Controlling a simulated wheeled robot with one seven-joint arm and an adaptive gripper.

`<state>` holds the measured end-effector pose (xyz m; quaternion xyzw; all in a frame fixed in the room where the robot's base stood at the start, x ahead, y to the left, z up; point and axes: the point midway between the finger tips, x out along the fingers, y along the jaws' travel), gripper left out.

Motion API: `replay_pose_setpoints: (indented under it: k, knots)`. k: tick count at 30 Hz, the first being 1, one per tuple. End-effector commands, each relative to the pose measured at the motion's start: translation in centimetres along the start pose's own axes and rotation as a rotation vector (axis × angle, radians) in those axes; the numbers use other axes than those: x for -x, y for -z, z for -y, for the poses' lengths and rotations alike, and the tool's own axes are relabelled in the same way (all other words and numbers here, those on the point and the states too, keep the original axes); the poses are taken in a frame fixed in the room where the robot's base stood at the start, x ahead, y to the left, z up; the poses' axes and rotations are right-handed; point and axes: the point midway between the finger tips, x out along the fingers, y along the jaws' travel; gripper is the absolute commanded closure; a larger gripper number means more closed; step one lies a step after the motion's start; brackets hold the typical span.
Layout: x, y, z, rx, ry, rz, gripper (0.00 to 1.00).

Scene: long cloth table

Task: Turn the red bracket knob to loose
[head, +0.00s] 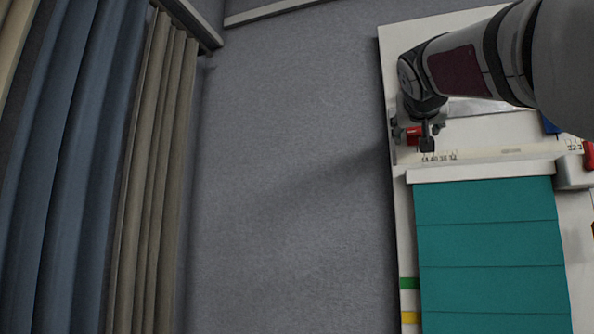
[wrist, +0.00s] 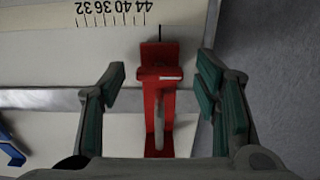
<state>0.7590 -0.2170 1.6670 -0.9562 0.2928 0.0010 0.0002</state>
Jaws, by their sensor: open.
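The red bracket (wrist: 155,58) shows in the middle of the wrist view, on a grey rail below the scale. A narrow upright part with a pale mark, seemingly its knob (wrist: 158,120), stands out from it toward the camera. My gripper (wrist: 162,82) is open, with one green-padded finger on each side of the bracket and visible gaps on both sides. In the head view the red bracket (head: 412,135) is partly hidden by my gripper (head: 427,147), at the board's left edge. I cannot read the knob's setting.
Another red part (head: 588,154) is at the far right. A blue part (wrist: 11,150) shows at the wrist view's left. Grey floor (head: 290,200) left of the board is clear; curtains (head: 80,160) hang beyond.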

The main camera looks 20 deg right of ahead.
Motion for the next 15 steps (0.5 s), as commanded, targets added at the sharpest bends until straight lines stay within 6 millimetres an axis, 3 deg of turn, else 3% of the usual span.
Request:
replay_pose_setpoints:
  k: [15]
  knots:
    - [9.3,0.0,0.0,0.000,0.000,-0.002,0.43]
